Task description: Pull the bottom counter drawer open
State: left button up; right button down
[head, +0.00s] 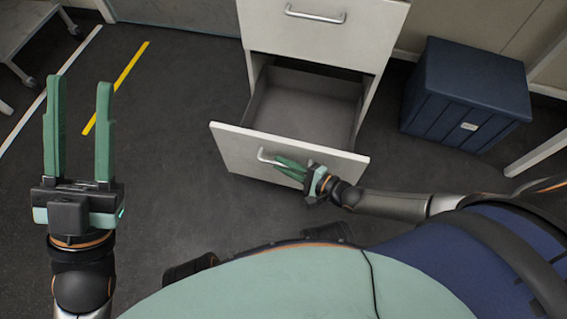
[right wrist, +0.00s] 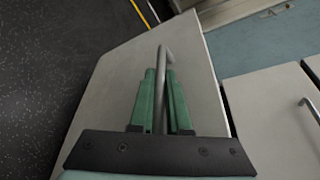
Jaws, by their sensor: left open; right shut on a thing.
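The bottom counter drawer (head: 230,148) is pulled out from the white counter in the head view. Its grey interior shows and looks empty. Its metal handle (head: 265,157) is on the front panel, and the handle (right wrist: 164,62) also shows in the right wrist view. My right gripper (head: 280,165) is shut on this handle, with the green fingers (right wrist: 160,88) on either side of the bar. My left gripper (head: 77,95) is open and empty, raised over the floor at the left, away from the drawer.
A closed upper drawer (head: 318,38) with its own handle is above the open one. A dark blue bin (head: 465,95) stands on the floor to the right. A wheeled cart (head: 25,35) is at the far left. The dark floor left of the drawer is clear, with yellow and white lines.

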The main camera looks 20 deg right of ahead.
jog(key=shift+d, duration=0.1)
jog(key=c, duration=0.9)
grip_release()
pick_arm(q)
jog(key=shift+d, duration=0.1)
pick_arm(e)
jog(key=shift+s, duration=0.1)
